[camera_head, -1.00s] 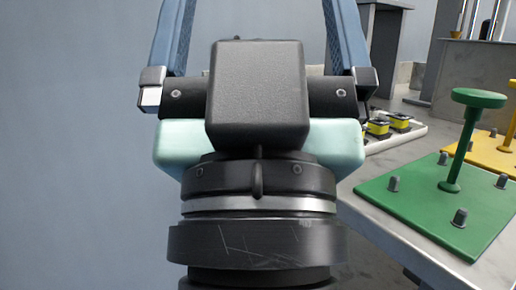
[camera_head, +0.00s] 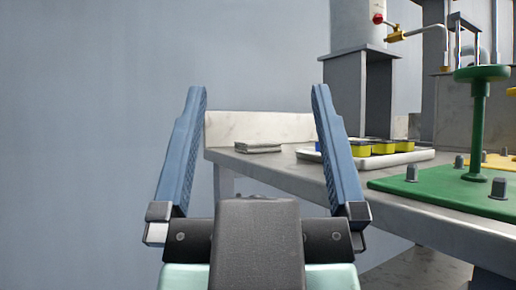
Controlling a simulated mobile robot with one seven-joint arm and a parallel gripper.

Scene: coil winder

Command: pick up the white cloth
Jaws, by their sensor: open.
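A small folded pale cloth (camera_head: 258,147) lies flat near the far left end of the grey table; it looks white to grey-green. My gripper (camera_head: 258,92) is in the foreground with its two blue fingers spread wide and nothing between them. In the picture the cloth shows between the fingers, but it is farther away, and the gripper is apart from it.
The grey table (camera_head: 290,178) runs along the right, with a low pale upstand (camera_head: 262,125) at its far end. A white tray (camera_head: 398,157) holds yellow-and-black blocks. A green plate (camera_head: 440,195) with a post and bolts is nearer. Left is clear.

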